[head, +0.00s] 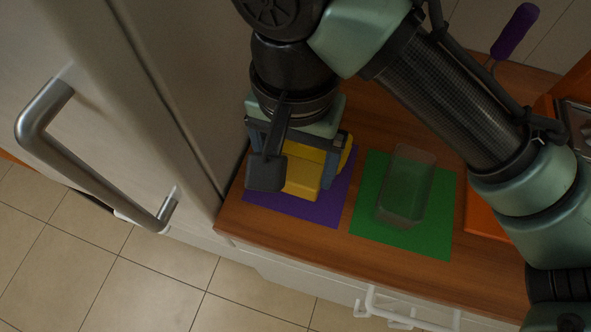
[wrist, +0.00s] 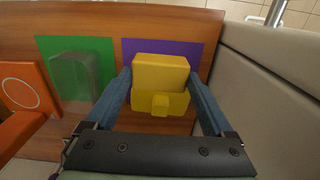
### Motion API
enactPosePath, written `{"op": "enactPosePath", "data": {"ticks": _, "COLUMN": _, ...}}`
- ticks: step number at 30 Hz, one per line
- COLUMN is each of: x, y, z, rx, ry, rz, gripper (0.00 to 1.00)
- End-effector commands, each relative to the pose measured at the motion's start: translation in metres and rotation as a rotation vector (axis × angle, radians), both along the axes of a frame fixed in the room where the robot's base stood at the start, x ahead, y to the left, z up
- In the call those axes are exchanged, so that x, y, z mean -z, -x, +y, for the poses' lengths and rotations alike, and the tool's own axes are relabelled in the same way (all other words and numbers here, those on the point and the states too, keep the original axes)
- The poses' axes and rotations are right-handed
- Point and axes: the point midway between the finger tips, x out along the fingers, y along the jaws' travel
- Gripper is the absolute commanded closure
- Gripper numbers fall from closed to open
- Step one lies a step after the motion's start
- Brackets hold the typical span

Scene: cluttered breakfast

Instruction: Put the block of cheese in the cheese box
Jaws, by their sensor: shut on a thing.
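A light yellow block (head: 302,178), which looks like the block of cheese, is between the fingers of my gripper (head: 298,170) above the purple mat (head: 330,212). In the wrist view my gripper (wrist: 159,84) is shut on this block (wrist: 160,72), with a finger against each side. A darker yellow piece with a small tab (wrist: 160,104) sits against the block on the wrist camera's side; part of it shows behind my gripper in the head view (head: 346,153). A clear, empty-looking open box (head: 404,190), probably the cheese box, stands on the green mat to the right.
The green mat (head: 367,228) lies close beside the purple one on the wooden counter (head: 300,245). A tall pale cabinet wall (head: 180,90) is close on the left. An orange object (head: 483,221) lies right of the green mat. A purple-handled tool (head: 515,30) is at the back.

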Motion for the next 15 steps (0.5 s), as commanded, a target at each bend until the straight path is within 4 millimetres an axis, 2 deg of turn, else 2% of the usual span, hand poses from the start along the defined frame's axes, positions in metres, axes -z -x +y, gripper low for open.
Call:
{"op": "enactPosePath", "data": {"ticks": 1, "x": -0.011, "y": 0.0, "z": 0.0, "rx": -0.001, "ry": 0.002, "rz": -0.002, "gripper": 0.74}}
{"op": "enactPosePath", "data": {"ticks": 6, "x": -0.026, "y": 0.0, "z": 0.0, "rx": 0.001, "ry": 0.001, "rz": -0.001, "gripper": 0.74}}
{"op": "enactPosePath", "data": {"ticks": 15, "x": -0.027, "y": 0.0, "z": 0.0, "rx": 0.0, "ry": 0.0, "rz": 0.001, "gripper": 0.74}}
